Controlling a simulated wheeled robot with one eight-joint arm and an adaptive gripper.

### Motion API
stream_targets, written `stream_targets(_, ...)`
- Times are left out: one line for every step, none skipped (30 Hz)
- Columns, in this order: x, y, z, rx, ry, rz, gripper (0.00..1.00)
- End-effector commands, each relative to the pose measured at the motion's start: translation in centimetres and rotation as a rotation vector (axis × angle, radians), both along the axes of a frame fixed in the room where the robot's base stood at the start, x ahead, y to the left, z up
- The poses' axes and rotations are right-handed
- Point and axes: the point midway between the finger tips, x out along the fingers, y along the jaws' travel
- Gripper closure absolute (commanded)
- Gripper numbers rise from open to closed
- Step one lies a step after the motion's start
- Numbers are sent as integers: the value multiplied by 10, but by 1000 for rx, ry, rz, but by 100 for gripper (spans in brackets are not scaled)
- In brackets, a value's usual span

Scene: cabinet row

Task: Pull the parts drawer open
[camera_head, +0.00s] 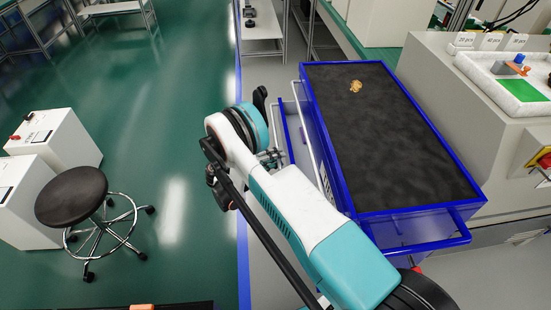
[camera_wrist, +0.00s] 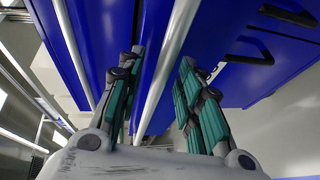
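The blue tool cabinet (camera_head: 318,130) with a dark top stands right of my arm in the head view. Its drawer side faces left, where a blue drawer front (camera_head: 285,128) stands out from the body. My gripper (camera_head: 274,156) is at that side, partly hidden by my arm. In the wrist view, the two teal-padded fingers of my gripper (camera_wrist: 160,62) are apart. A silver handle bar (camera_wrist: 158,92) runs between them, with visible gaps on both sides. Blue drawer panels (camera_wrist: 105,35) lie beyond. I cannot tell which drawer this bar belongs to.
A small golden object (camera_head: 356,86) lies on the cabinet top. A grey workstation (camera_head: 440,85) stands close on the right. A round black stool (camera_head: 72,196) and white boxes (camera_head: 55,136) are at the left. The green floor between stool and cabinet is clear.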

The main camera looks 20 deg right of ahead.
Motion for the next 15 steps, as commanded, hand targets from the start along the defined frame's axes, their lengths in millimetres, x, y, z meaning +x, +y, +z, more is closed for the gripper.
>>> stream_targets(0,3,0,0,0,1,67)
stream_targets(0,5,1,0,0,1,67)
stream_targets(0,9,2,0,0,2,67)
stream_targets(-1,12,2,0,0,2,67)
stream_targets(-1,17,3,0,1,2,67)
stream_targets(-2,24,4,0,0,4,67)
stream_targets(-3,29,5,0,0,4,67)
stream_targets(-3,35,6,0,0,4,67)
stream_targets(-4,44,8,0,0,4,67)
stream_targets(-5,50,9,0,0,4,67)
stream_targets(-6,56,10,0,0,4,67)
stream_targets(-7,64,12,0,1,4,67)
stream_targets(-8,70,13,0,0,4,67)
stream_targets(-8,76,14,0,0,4,67)
stream_targets(-9,83,15,0,0,3,67)
